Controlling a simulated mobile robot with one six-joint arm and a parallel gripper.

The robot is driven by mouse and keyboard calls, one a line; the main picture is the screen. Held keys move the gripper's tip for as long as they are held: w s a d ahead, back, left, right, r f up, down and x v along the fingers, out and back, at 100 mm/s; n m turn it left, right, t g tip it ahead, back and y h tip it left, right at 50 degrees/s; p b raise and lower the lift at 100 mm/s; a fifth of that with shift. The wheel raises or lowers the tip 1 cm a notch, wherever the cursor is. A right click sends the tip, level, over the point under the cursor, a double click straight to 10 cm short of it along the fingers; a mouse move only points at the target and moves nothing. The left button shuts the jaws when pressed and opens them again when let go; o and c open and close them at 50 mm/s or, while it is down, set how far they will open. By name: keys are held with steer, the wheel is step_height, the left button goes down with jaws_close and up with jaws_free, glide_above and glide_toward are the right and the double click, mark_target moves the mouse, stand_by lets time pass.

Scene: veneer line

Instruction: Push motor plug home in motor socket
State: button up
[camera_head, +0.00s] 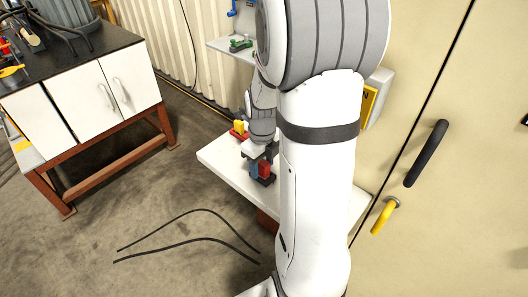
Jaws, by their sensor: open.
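My gripper (262,159) points down over a white shelf table (222,160), and my arm covers much of the table. Right below the fingers stand a small blue block (254,169) and a red block (265,170), side by side on a dark base. Behind them is a yellow piece (239,126) on a red base (240,135). I cannot tell which of these is the motor plug and which the motor socket. At this size I cannot tell whether the fingers touch the blocks.
A cream cabinet with a black handle (426,153) and a yellow-tipped handle (384,216) stands close on the right. A workbench (131,84) stands at the left. A grey shelf (224,45) holds a green item (240,44). Dark cables (190,242) lie on open floor.

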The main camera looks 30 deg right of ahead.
mark_target(263, 162)
steer(key=shift+f, duration=0.4)
steer(key=shift+c, duration=0.2)
jaws_close()
steer(key=shift+s+r+p, duration=0.15)
steer(key=shift+r+p, duration=1.7)
steer(key=shift+r, duration=0.7)
